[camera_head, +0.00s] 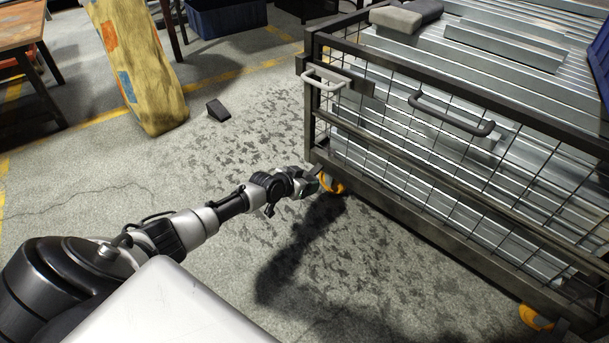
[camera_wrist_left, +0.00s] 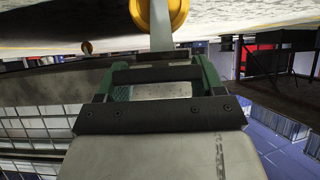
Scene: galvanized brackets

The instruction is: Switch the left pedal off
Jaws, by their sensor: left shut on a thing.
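The cart's left caster, with an orange wheel (camera_head: 331,184), stands under the near-left corner of the mesh cart. My left gripper (camera_head: 309,183) reaches it low over the floor and is shut at the left pedal. The pedal is mostly hidden by the gripper in the head view. In the left wrist view, a dark bar (camera_wrist_left: 155,74) sits between the gripper's green-sided fingers (camera_wrist_left: 160,92), and the yellow wheel (camera_wrist_left: 160,14) is just beyond, behind a pale metal upright. Whether the pedal is up or down cannot be told. My right gripper is out of view.
The mesh cart (camera_head: 425,205) carries long galvanized profiles and has a pale handle (camera_head: 323,80) and a dark handle (camera_head: 451,113). Another orange caster (camera_head: 536,317) is at its near right. A dark wedge (camera_head: 217,110) and a worn yellow post (camera_head: 140,65) stand left. The floor between is clear.

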